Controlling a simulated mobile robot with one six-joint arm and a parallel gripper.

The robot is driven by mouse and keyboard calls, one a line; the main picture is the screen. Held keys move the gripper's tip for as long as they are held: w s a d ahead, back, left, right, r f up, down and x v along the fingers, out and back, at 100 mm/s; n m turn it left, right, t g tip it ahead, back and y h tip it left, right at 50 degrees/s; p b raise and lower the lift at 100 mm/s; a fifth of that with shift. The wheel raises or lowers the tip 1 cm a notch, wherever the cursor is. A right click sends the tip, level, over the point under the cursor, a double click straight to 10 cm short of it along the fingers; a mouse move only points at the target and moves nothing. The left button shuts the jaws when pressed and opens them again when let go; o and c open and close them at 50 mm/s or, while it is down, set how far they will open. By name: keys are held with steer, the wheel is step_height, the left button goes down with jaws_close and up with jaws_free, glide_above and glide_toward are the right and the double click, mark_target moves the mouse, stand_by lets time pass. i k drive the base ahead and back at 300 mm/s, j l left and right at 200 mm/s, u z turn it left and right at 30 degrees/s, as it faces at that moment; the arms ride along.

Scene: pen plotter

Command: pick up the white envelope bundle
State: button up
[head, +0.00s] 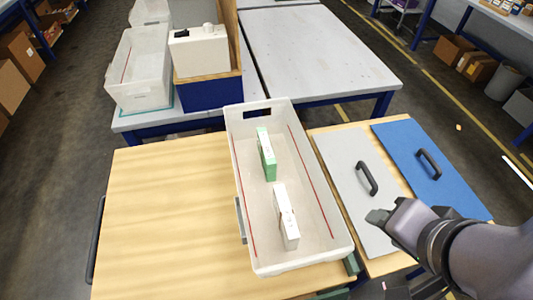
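A white bundle (287,216), most likely the white envelope bundle, stands on its edge in the near half of a translucent white bin (262,259). A green and white bundle (267,154) stands farther back in the same bin, apart from the white one. My gripper (378,216) is to the right of the bin, over the grey lid, and points left. Its fingers look close together, but they are too small and side-on to tell whether they are open or shut. I see nothing hanging from it.
The bin stands on a wooden table (165,215) with clear room at left. A grey lid (345,160) and a blue lid (405,145), each with a black handle, lie at right. Behind are a grey table (320,50), a translucent bin (140,70) and a white box (200,52).

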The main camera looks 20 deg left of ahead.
mark_target(291, 235)
steer(key=k+j+u, duration=0.1)
steer(key=u, duration=0.25)
steer(key=j+u, duration=0.2)
steer(key=u, duration=0.2)
steer(key=k, duration=0.05)
